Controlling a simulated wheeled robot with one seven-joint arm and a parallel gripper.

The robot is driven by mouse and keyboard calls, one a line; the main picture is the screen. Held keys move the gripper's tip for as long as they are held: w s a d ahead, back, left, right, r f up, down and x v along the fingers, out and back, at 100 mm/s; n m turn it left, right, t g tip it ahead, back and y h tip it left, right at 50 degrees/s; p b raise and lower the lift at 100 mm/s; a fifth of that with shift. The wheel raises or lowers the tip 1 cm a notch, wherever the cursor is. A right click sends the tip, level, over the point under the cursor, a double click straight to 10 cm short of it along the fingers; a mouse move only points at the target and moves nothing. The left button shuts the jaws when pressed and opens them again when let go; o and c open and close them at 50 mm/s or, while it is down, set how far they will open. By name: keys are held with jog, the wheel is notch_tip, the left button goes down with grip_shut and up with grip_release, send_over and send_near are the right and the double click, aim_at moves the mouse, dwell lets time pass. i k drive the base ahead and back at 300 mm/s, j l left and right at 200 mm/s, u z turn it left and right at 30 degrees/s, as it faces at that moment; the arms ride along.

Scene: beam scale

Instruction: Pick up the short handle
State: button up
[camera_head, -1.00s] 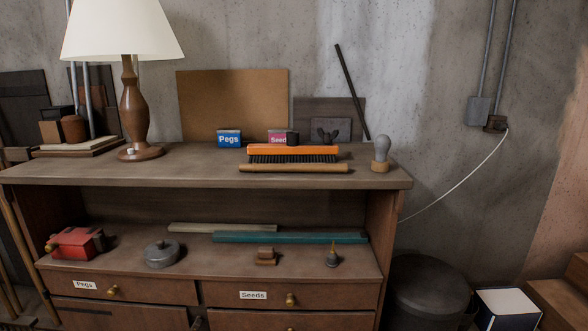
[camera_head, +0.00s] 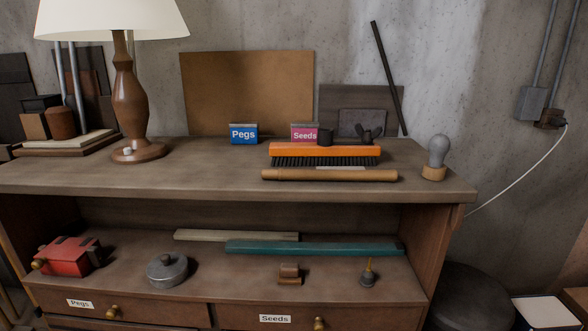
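A short wooden handle (camera_head: 330,175), a light brown rod, lies sideways near the front edge of the cabinet's top. It lies just in front of an orange brush (camera_head: 325,152) with dark bristles. A small pale patch shows between the rod and the brush. On the shelf below lie a pale rod (camera_head: 236,235) and a longer teal bar (camera_head: 315,248). My gripper is not in view.
A lamp (camera_head: 130,100) stands on the top at left. Blue Pegs (camera_head: 243,133) and pink Seeds (camera_head: 304,133) packets stand behind the brush. A bulb (camera_head: 437,152) on a wooden base stands at right. The top's front left (camera_head: 150,178) is clear.

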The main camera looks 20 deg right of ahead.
aim_at(281, 174)
jog(key=i+u, duration=0.25)
jog(key=u, duration=0.15)
jog(key=i+u, duration=0.25)
jog(key=u, duration=0.15)
jog(key=i+u, duration=0.25)
jog(key=u, duration=0.2)
jog(key=i+u, duration=0.55)
jog(key=i+j+z, duration=0.1)
jog(key=i+z, duration=0.15)
jog(key=i+j+z, duration=0.3)
jog(key=i+z, duration=0.2)
jog(key=z, duration=0.25)
jog(key=i+j+z, duration=0.15)
jog(key=z, duration=0.3)
jog(key=i+j+z, duration=0.15)
jog(key=z, duration=0.3)
jog(key=i+j+z, duration=0.1)
jog(key=j+z, duration=0.35)
jog(key=l, duration=0.1)
